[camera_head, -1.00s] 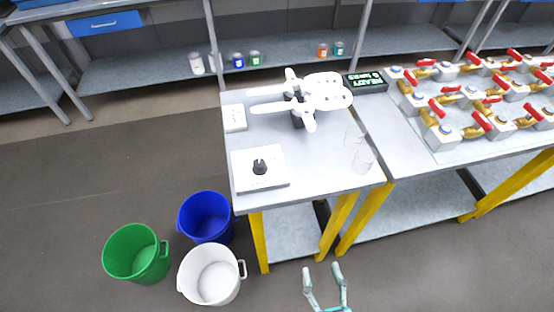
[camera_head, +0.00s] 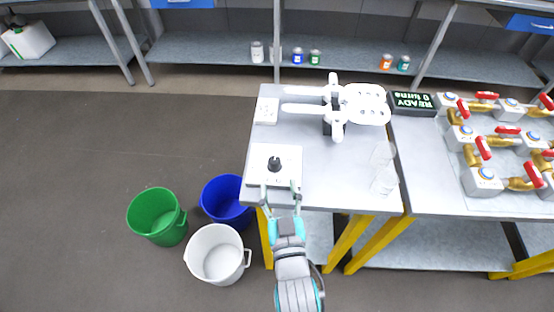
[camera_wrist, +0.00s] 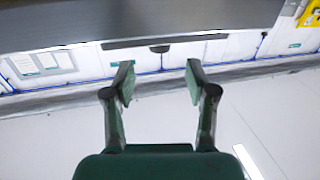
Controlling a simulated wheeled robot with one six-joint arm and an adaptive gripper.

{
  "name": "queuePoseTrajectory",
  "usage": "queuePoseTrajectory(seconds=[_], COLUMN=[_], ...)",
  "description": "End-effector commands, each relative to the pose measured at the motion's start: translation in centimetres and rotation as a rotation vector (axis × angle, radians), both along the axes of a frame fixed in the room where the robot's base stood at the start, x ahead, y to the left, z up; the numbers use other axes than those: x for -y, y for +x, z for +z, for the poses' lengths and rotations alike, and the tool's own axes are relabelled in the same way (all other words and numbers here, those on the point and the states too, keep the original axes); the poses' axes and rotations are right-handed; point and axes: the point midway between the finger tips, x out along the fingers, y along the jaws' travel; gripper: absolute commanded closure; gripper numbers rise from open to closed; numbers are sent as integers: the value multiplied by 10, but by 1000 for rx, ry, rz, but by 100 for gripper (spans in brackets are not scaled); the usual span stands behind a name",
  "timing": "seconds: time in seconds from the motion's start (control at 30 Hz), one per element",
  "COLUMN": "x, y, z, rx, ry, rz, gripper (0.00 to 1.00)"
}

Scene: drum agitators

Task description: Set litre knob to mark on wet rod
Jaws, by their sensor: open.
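The black knob (camera_head: 274,163) stands on a white square dial panel (camera_head: 290,180) at the near left of the metal table. The marks around the knob are too small to read. My gripper (camera_head: 281,190) is open and empty at the front edge of the panel, in front of the knob in the head view. In the wrist view my gripper (camera_wrist: 160,82) shows two spread fingers with nothing between them; the knob is not in that view. I cannot tell which thing is the wet rod. A white paddle-like agitator (camera_head: 338,108) stands farther back on the table.
A small white plate (camera_head: 266,111) and clear glasses (camera_head: 384,180) are on the table. Valves with red handles (camera_head: 482,147) fill the right bench. Green (camera_head: 157,214), blue (camera_head: 226,198) and white (camera_head: 216,254) buckets stand on the floor.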

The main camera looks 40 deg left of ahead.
Motion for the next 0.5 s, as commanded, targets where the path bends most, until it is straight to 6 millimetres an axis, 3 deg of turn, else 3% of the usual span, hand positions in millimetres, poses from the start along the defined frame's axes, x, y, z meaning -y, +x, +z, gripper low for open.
queuePoseTrajectory(seconds=[0.5], x=[-53], y=[55], z=[1], rx=[1], ry=[1], rz=[-1], gripper=[43])
